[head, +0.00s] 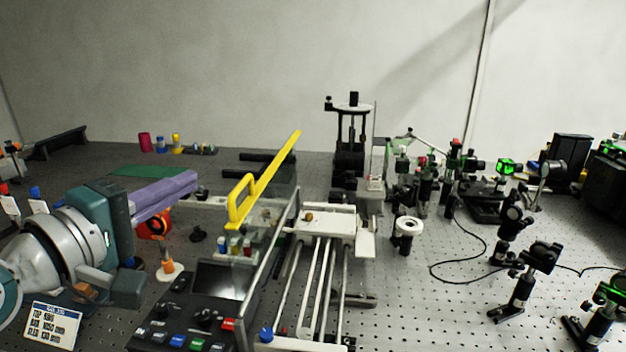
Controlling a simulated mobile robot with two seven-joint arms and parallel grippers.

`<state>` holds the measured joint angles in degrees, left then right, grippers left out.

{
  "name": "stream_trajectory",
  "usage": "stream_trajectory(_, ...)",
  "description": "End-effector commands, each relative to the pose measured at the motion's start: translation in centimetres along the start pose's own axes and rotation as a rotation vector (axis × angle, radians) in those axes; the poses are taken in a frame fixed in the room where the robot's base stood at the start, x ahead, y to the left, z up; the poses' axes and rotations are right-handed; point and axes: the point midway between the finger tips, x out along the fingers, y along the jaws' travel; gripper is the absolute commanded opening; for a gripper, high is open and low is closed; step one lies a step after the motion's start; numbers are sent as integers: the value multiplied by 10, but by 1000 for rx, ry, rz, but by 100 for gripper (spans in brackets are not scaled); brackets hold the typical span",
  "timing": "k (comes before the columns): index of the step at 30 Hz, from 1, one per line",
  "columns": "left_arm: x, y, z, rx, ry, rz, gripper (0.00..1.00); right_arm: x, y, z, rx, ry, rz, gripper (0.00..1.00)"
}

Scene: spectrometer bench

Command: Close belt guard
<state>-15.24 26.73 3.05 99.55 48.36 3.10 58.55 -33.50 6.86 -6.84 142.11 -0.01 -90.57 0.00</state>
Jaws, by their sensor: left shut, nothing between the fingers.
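The belt guard appears to be the clear panel with a bright yellow bar and looped handle (242,200), left of centre. It stands raised and tilted beside the rail unit (322,275), with the yellow bar sloping up to the right. The clear panel is hard to make out. My left gripper (190,185) reaches in from the left with its purple fingers shut and empty. Its tips are left of the yellow handle, apart from it in the picture. My right gripper is out of view.
A control panel with a dark screen (220,279) and coloured buttons lies in front of the guard. Small capped bottles (235,245) stand just below the handle. Optics mounts and cables crowd the right of the perforated bench. An orange-handled tool (167,262) stands near my left arm.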

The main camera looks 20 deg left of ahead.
Motion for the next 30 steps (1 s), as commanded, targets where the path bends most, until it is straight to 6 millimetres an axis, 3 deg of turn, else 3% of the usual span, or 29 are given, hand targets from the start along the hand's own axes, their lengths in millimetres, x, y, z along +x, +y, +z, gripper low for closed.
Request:
stream_trajectory(2, 15, 2, 0, 1, 1, 3, 0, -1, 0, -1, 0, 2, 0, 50)
stream_trajectory(6, 18, 3, 23, -5, -1, -1, 0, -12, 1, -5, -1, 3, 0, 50)
stream_trajectory(12, 21, 1, 37, 0, 0, -1, 0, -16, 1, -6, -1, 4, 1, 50)
stream_trajectory(30, 14, 3, 42, 35, -1, -10, 0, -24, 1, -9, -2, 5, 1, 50)
